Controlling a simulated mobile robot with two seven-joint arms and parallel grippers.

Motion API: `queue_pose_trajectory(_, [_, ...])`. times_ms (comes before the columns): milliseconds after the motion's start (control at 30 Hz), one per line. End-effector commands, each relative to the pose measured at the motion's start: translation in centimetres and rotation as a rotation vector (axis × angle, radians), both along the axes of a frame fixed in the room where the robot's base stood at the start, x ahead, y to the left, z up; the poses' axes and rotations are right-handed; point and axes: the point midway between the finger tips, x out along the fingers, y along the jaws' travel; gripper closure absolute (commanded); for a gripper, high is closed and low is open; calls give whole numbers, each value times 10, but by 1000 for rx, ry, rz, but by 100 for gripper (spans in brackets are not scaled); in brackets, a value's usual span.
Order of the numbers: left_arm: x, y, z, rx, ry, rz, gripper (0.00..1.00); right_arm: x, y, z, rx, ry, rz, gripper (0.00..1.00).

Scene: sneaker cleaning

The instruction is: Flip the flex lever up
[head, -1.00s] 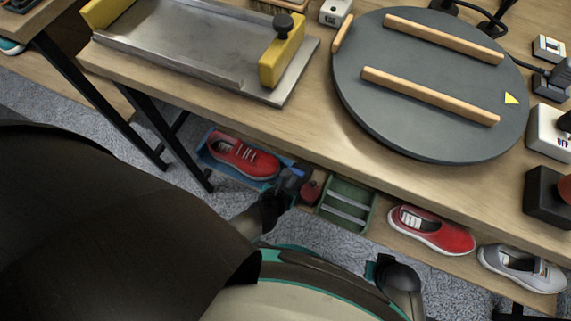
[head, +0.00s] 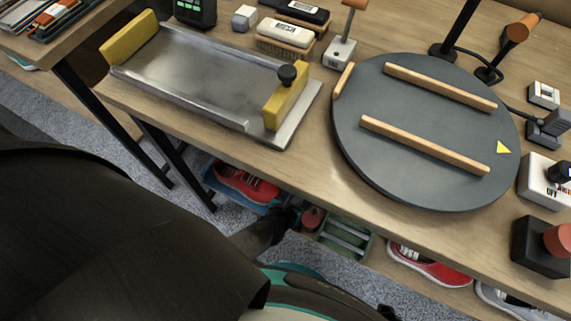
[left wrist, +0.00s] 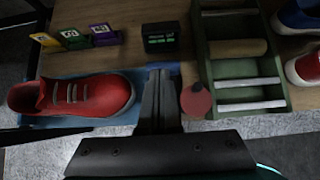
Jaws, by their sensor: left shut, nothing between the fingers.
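No lever is labelled legibly as the flex lever. In the head view, a small light box (head: 340,53) behind the round turntable carries an upright metal stem with an orange-brown handle (head: 354,4), cut by the top edge. My left gripper (head: 289,214) is low in front of the table, beside the shelf below, well away from that box. In the left wrist view its fingers (left wrist: 160,72) are together and empty, between a red sneaker (left wrist: 75,97) on a blue tray and a round red pad (left wrist: 196,100). My right gripper is not in view.
The table holds a metal tray with yellow ends (head: 195,86), a dark turntable with wooden bars (head: 400,155), brushes (head: 285,38), an OFF switch box (head: 545,182) and a red-knobbed black box (head: 540,245). A green rack (left wrist: 244,75) stands beside the left gripper. The table edge overhangs the shelf.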

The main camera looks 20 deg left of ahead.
Motion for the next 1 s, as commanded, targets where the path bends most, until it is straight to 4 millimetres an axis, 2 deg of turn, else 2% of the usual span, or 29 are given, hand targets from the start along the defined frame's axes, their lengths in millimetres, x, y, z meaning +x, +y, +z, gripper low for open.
queue_pose_trajectory(333, [26, -1, 6, 1, -3, -1, 100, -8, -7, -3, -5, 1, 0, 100])
queue_pose_trajectory(600, [51, -1, 5, 2, -1, -1, 100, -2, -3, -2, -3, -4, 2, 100])
queue_pose_trajectory(1000, [65, -2, 3, 0, 0, 0, 100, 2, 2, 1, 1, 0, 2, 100])
